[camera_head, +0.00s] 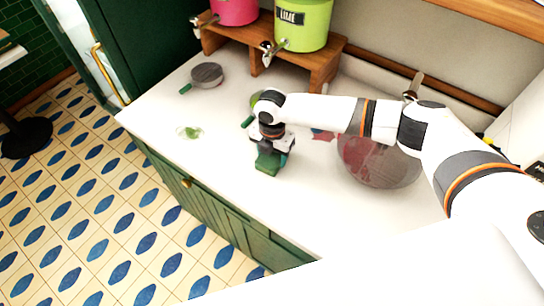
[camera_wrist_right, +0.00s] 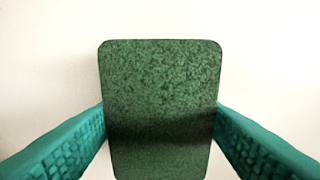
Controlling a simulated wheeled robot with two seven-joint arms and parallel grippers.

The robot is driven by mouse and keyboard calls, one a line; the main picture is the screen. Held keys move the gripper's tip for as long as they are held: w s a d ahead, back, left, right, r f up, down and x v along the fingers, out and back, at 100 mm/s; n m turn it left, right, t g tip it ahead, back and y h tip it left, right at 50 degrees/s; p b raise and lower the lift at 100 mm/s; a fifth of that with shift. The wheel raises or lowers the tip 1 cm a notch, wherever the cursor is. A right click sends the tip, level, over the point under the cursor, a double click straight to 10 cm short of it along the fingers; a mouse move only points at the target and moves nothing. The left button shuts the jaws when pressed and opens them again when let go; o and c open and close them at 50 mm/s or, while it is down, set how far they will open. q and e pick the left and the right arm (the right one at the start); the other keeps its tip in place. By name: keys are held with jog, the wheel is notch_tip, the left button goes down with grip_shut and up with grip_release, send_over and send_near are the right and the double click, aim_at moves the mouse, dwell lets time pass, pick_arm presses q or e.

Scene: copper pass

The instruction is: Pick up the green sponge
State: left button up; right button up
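The green sponge (camera_head: 267,163) is at the white counter's front part in the head view, directly below my right gripper (camera_head: 270,150). In the right wrist view the speckled green sponge (camera_wrist_right: 160,85) fills the space between the two teal fingers of my right gripper (camera_wrist_right: 160,125). The fingers meet its left and right sides with no clear gap. The fingertips are hidden by the sponge. I cannot tell whether the sponge touches the counter. My left gripper is not in view.
A large glass bowl (camera_head: 372,165) stands right of the sponge. A wooden stand (camera_head: 325,65) holds pink and lime dispensers (camera_head: 302,25) at the back. Clear counter lies in front.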

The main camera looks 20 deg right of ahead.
aim_at(272, 155)
jog(key=shift+c, duration=1.1)
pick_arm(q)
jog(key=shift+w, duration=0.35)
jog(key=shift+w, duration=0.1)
pick_arm(e)
jog(key=shift+r, duration=0.1)
